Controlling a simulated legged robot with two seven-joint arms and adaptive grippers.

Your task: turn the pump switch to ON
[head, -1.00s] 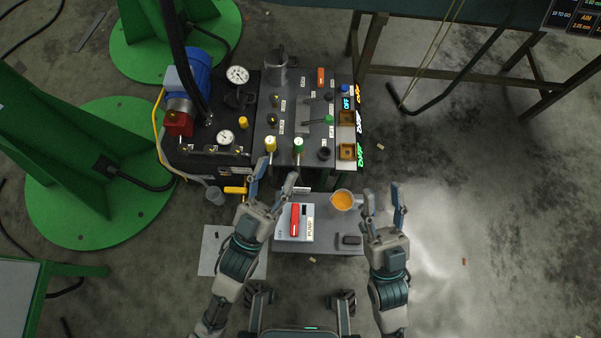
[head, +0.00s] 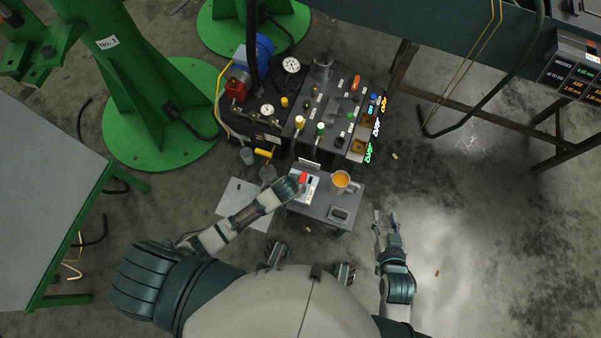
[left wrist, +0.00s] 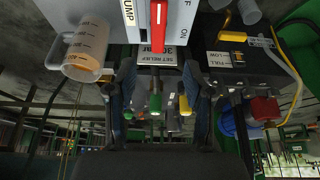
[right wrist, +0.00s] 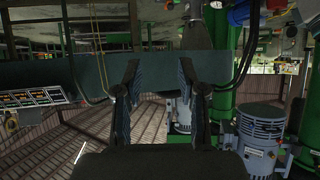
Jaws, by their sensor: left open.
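The pump switch box (head: 311,188) is light grey with a red lever (head: 303,177), on the small grey table. In the left wrist view the red lever (left wrist: 158,20) runs down from the top edge, with "ON" printed to its right. My left gripper (head: 295,182) is beside the box in the head view, its fingers hard to make out there. In the left wrist view my left gripper (left wrist: 160,78) is open, its fingers apart on either side of the lever's line; contact cannot be told. My right gripper (head: 383,218) is open and empty, right of the table.
A beaker of orange liquid (head: 341,180) stands right of the box. A dark small object (head: 340,214) lies near the table's front. The control panel (head: 335,115) with valves and gauges stands behind. Open floor lies to the right.

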